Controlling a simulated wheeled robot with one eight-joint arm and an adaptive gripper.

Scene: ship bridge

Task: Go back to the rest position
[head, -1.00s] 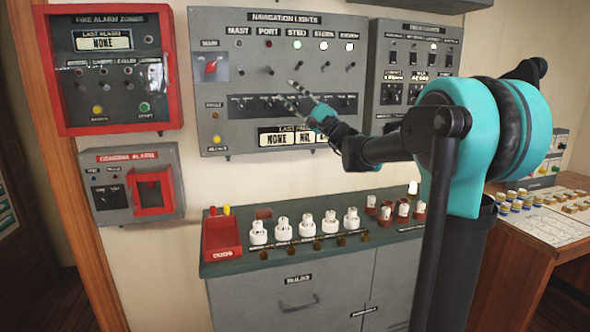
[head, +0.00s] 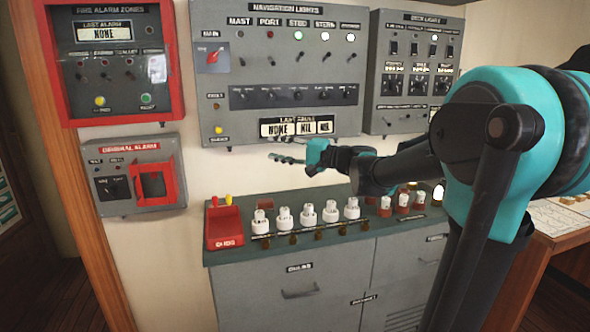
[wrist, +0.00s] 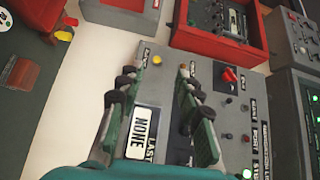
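My gripper (head: 271,148) is in front of the wall, just below the lower edge of the navigation lights panel (head: 225,75) and above the bulb cabinet. Its two fingers point left and stand apart with nothing between them. In the wrist view my gripper (wrist: 160,80) also shows open and empty, with the panel behind it. I see no contact between the fingers and the panel.
A red-framed fire alarm box (head: 178,60) and a general alarm box (head: 112,200) hang at left. A deck lights panel (head: 376,60) hangs at right. Below, the cabinet (head: 335,275) carries a red tray (head: 222,228) and several white bulb holders. Bare wall lies between panel and cabinet.

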